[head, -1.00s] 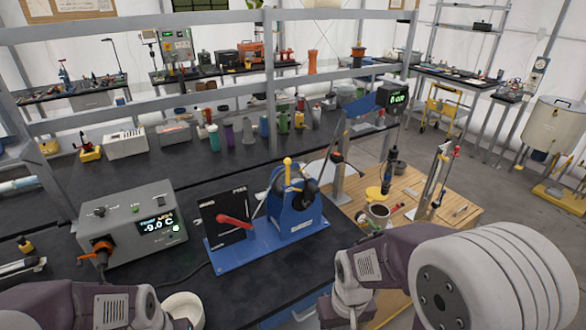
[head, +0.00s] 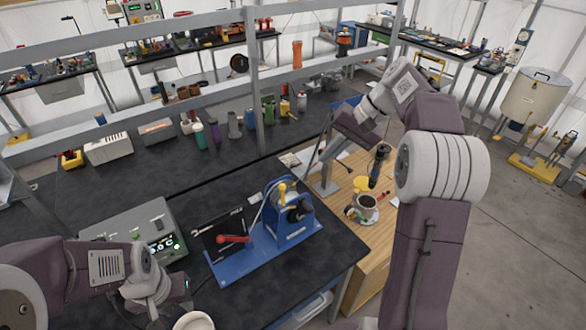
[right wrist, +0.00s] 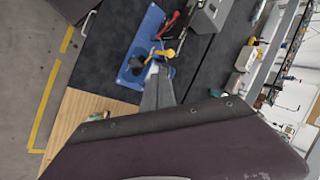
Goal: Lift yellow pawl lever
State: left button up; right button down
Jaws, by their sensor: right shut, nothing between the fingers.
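The blue winch-like device (head: 296,222) stands on a blue base plate on the black bench. Its yellow pawl lever (head: 282,188) sticks up at the top, beside a dark round part. A red-handled lever (head: 232,239) lies on the black panel at its left. In the right wrist view the yellow lever (right wrist: 166,53) shows just beyond my right gripper (right wrist: 157,72). That gripper is shut and empty; I cannot tell whether it touches the lever. In the head view my right arm is raised at the right of the device. My left gripper (head: 158,318) is at the lower left, its fingers unclear.
A grey box with a display (head: 135,235) stands left of the device. A rail post (head: 250,80) rises behind. The bench front is mostly clear.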

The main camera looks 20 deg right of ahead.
jog(key=p, duration=0.2)
send_near(283, 188)
notch_tip(283, 188, down, 3)
jog(key=d, duration=0.1)
jog(key=w+a+f, duration=0.1)
jog(key=w+a+f+p, duration=0.1)
jog(key=a, duration=0.1)
jog(key=shift+f, duration=0.25)
jog(key=shift+a, duration=0.1)
jog(key=shift+s+a+r+h, duration=0.1)
jog(key=shift+s+a+h, duration=0.2)
jog(key=shift+a+h, duration=0.25)
jog(key=shift+a, duration=0.1)
